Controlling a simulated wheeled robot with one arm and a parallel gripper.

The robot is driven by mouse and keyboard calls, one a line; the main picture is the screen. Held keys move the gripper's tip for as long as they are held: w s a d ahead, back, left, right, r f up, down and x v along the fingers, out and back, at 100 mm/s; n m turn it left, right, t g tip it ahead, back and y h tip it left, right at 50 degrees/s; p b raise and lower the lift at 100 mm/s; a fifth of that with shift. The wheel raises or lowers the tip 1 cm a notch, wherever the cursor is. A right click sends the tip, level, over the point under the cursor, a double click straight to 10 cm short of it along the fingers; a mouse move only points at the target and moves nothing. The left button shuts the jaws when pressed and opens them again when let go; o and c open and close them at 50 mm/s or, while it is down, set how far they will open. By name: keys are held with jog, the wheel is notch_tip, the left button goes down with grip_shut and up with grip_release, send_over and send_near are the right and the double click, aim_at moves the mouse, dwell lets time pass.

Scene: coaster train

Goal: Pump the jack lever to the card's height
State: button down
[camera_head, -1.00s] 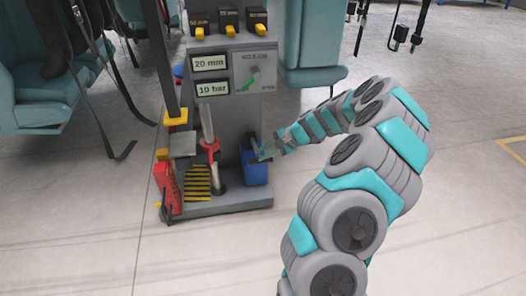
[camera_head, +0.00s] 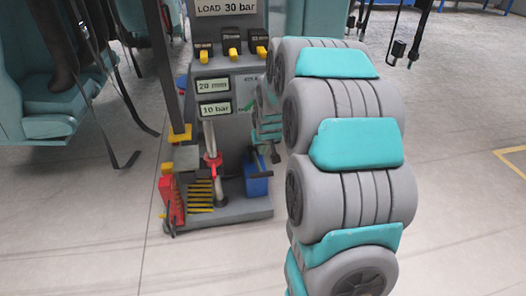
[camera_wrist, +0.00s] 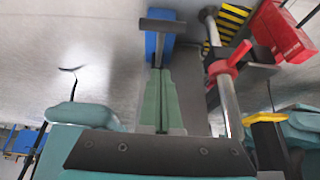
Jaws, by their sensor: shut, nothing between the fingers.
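The grey jack stand shows a card reading "LOAD 30 bar" (camera_head: 226,8) and two displays, "20 mm" (camera_head: 212,85) and "10 bar" (camera_head: 214,109). A pale metal rod with a red collar (camera_head: 213,160), which looks like the lever, stands on the base. It also shows in the wrist view (camera_wrist: 227,75), right of my fingers and apart from them. In the head view my arm mostly hides the gripper.
Three yellow-tipped switches (camera_head: 231,42) sit above the displays. A teal seat (camera_head: 62,95) is at left. Open floor lies in front.

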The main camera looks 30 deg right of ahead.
send_over(261, 173)
jog(key=f, duration=0.7)
jog(key=shift+w+d, duration=0.1)
jog(key=shift+w, duration=0.15)
jog(key=f, duration=0.3)
jog(key=shift+s+f, duration=0.25)
jog(key=shift+s, duration=0.1)
jog(key=shift+s+f, duration=0.1)
jog(key=shift+f, duration=0.15)
jog(key=shift+f, duration=0.15)
jog(key=shift+s+a+f+t+b, duration=0.15)
jog(key=shift+f+t+b, duration=0.1)
jog(key=shift+f+b, duration=0.15)
jog(key=shift+s+a+f+t+b, duration=0.1)
jog(key=shift+s+f+t+b, duration=0.05)
jog(key=shift+f+t+b, duration=0.15)
